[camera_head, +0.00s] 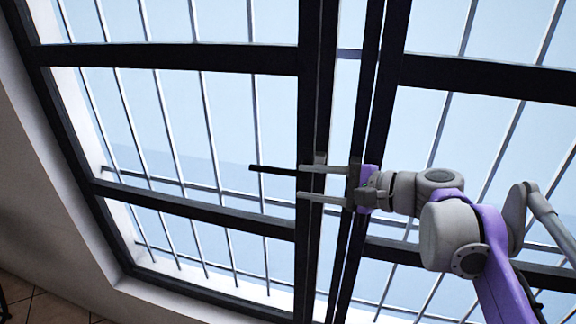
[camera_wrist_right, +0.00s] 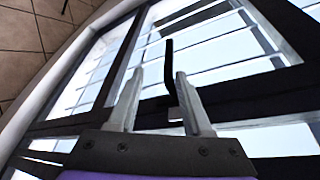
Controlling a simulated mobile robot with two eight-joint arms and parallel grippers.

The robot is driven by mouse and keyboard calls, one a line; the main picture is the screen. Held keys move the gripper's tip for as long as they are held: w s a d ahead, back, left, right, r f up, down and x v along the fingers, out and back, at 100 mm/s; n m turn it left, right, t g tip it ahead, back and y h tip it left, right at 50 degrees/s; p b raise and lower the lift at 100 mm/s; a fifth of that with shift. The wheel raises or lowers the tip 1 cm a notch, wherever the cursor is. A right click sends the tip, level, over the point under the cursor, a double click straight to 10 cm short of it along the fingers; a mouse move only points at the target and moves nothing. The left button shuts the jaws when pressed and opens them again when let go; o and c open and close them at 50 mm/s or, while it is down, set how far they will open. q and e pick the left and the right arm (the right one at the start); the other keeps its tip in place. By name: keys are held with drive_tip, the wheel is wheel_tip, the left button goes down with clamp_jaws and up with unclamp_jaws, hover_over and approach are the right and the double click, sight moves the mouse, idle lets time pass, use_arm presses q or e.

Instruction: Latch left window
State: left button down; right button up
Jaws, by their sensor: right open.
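The left window (camera_head: 170,57) has a dark frame with panes between crossbars. Its handle, a thin dark bar (camera_head: 262,169), points left from the window's right-hand upright (camera_head: 308,110). My right gripper (camera_head: 300,181) comes in from the right, open, with its two pale fingers pointing left across that upright. In the right wrist view the handle (camera_wrist_right: 169,62) stands up between the open fingers (camera_wrist_right: 160,76), closer to the right finger. Whether a finger touches it is unclear. My left gripper is not in view.
The right window (camera_head: 480,78) has a similar dark frame, and my right arm crosses in front of it. A bright gap (camera_head: 346,90) shows between the windows. Thin pale bars stand behind the glass. A pale wall (camera_head: 45,175) and tiled floor (camera_head: 40,298) lie at the left.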

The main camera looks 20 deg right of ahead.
sight(279, 171)
drive_tip(key=shift+t, duration=0.3)
drive_tip(key=x, duration=0.7)
drive_tip(key=r+x, duration=0.1)
drive_tip(key=x, duration=0.2)
drive_tip(key=shift+w+a, duration=0.1)
drive_tip(key=shift+w, duration=0.25)
drive_tip(key=shift+c, duration=0.3)
clamp_jaws()
idle(0.4)
